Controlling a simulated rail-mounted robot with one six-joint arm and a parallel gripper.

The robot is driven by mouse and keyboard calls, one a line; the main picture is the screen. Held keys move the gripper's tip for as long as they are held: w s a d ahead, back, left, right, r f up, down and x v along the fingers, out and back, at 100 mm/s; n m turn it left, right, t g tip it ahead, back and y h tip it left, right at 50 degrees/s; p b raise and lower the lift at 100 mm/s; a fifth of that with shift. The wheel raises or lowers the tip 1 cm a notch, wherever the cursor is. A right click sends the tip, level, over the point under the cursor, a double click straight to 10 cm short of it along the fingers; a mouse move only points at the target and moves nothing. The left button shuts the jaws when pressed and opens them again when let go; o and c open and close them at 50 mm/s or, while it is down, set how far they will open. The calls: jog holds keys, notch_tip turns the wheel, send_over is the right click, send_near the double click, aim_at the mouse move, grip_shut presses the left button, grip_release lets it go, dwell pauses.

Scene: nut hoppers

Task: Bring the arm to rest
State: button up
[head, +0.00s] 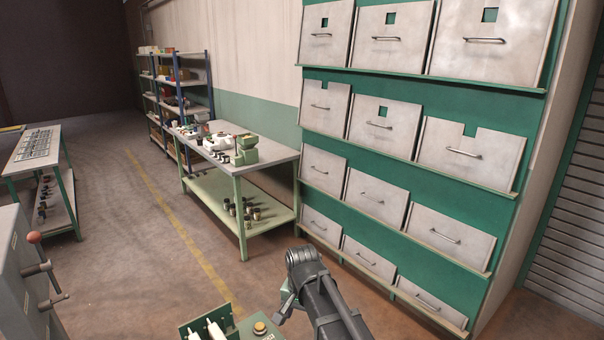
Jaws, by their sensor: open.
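My arm (325,300) reaches up from the bottom edge, right of the middle, as a dark grey link ending in a rounded joint. It appears to hold nothing. I cannot make out any jaws or fingertips. The arm stands in front of the open floor, and in the picture its upper end lies to the left of the lowest hopper row.
A green cabinet (330,83) with rows of grey hopper fronts (384,122) fills the right. A green workbench (285,156) with tools stands behind. Bottom edge: a green fixture (228,320) with white parts. Left: a grey machine (15,265) and a tray table (55,128). Floor between is clear.

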jog(key=s+d+n, duration=0.3)
jog(key=s+d, duration=1)
jog(key=d, duration=0.3)
jog(key=shift+d+n, duration=0.3)
jog(key=shift+n, duration=0.1)
